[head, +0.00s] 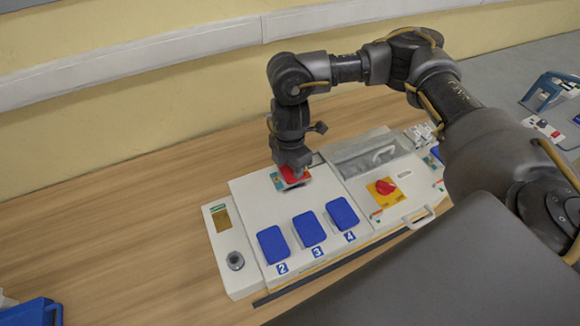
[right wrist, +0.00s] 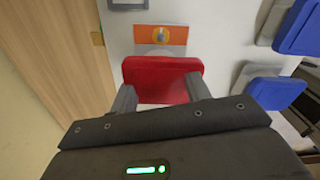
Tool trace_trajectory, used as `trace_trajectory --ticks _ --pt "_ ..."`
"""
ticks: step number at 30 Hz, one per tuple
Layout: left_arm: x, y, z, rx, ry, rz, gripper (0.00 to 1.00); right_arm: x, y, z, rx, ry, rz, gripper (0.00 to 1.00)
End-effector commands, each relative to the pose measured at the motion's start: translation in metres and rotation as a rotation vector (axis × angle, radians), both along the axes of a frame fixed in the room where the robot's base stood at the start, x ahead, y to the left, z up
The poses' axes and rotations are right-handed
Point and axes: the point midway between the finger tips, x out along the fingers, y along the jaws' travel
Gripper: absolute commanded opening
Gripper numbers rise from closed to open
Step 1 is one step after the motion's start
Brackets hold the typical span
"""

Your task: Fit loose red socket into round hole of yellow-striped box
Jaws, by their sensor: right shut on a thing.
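The red socket (right wrist: 163,78) shows in the right wrist view between my two fingers, with its broad red face toward the camera. In the head view the red socket (head: 291,175) is partly hidden under my right gripper (head: 293,168). My right gripper (right wrist: 163,95) is shut on it, at the back of the white box (head: 260,205). I cannot tell whether the socket touches the box. I see no clear yellow stripe or empty round hole. My left gripper is out of view.
Blue covers (head: 308,229) numbered 2, 3 and 4 line the front of the box. A yellow plate with a red knob (head: 385,187) and a grey handle (head: 418,218) are at its right. Bare wooden table (head: 100,230) lies left, with a blue object (head: 32,312) at its corner.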

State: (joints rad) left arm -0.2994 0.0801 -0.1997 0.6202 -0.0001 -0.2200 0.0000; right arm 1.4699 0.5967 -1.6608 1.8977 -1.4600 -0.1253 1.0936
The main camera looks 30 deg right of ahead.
Motion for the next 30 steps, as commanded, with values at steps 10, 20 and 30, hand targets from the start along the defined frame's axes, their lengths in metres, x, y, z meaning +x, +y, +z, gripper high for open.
trace_trajectory --ticks 10,20,30 --pt "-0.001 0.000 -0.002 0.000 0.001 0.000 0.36 0.000 0.000 -0.003 0.000 -0.001 0.000 0.24" --pt "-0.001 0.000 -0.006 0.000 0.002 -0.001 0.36 0.000 0.000 -0.010 0.001 0.000 0.000 0.24" --pt "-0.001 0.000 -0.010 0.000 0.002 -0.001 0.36 0.000 0.000 -0.017 0.001 -0.001 0.000 0.63"
